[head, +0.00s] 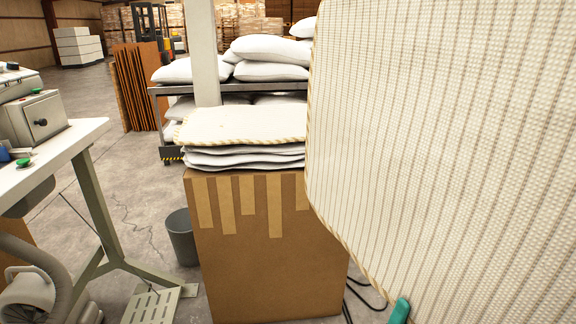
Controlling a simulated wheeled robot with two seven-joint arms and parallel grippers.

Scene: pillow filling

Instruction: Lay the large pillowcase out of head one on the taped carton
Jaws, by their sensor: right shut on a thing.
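The large pillowcase (440,140) is cream with thin brown stripes and a corded edge. It hangs close to the camera and fills the right side of the head view. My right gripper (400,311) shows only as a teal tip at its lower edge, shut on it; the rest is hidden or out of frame. The taped carton (240,275) stands in the middle, with tan tape strips down its front. A stack of folded pillowcases (245,155) lies on its top, the uppermost with a corded edge. My left gripper is not in view.
A table with a machine (35,118) stands at left, with a pedal (155,305) below. A grey bin (182,238) is beside the carton. Behind is a cart (158,90) of white pillows. Dark cables (365,292) lie right of the carton.

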